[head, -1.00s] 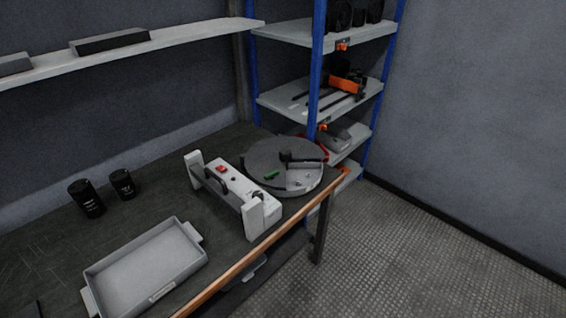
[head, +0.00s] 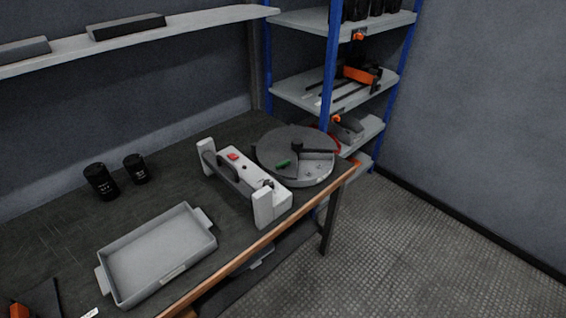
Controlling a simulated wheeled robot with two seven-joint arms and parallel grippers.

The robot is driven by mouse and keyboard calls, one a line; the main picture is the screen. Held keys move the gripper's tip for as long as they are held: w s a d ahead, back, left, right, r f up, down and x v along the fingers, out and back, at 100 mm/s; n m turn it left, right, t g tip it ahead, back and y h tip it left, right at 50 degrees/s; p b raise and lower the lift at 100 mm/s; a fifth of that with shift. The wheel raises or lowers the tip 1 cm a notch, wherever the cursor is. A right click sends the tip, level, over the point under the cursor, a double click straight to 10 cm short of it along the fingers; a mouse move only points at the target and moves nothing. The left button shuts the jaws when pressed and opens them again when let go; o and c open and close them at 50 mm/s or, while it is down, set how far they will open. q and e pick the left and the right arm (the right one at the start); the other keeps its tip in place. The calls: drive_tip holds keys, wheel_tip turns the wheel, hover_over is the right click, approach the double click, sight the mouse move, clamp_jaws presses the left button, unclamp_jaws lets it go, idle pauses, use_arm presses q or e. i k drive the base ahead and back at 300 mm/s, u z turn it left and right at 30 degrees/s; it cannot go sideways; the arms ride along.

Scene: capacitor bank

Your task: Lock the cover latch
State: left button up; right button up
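A white device (head: 243,177) with two upright white end blocks stands on the dark workbench near its right end. It carries a red button or knob (head: 232,156) on top and a dark bar (head: 228,176) along its front side. Behind it to the right lies a round grey unit (head: 297,155) with a dark arm and a green piece (head: 283,163) on its top. I cannot tell for certain which part is the cover latch. Neither of my grippers shows in the head view.
A grey tray (head: 157,252) sits on the bench (head: 60,235), front left. Two black cylinders (head: 101,181) (head: 136,168) stand behind it. An orange and dark item (head: 22,309) is at the lower left corner. A blue-framed shelf rack (head: 332,70) stands behind; open floor (head: 420,245) lies right.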

sight(282, 165)
drive_tip(key=k, duration=1.25)
drive_tip(key=u, duration=1)
drive_tip(key=i, duration=1.05)
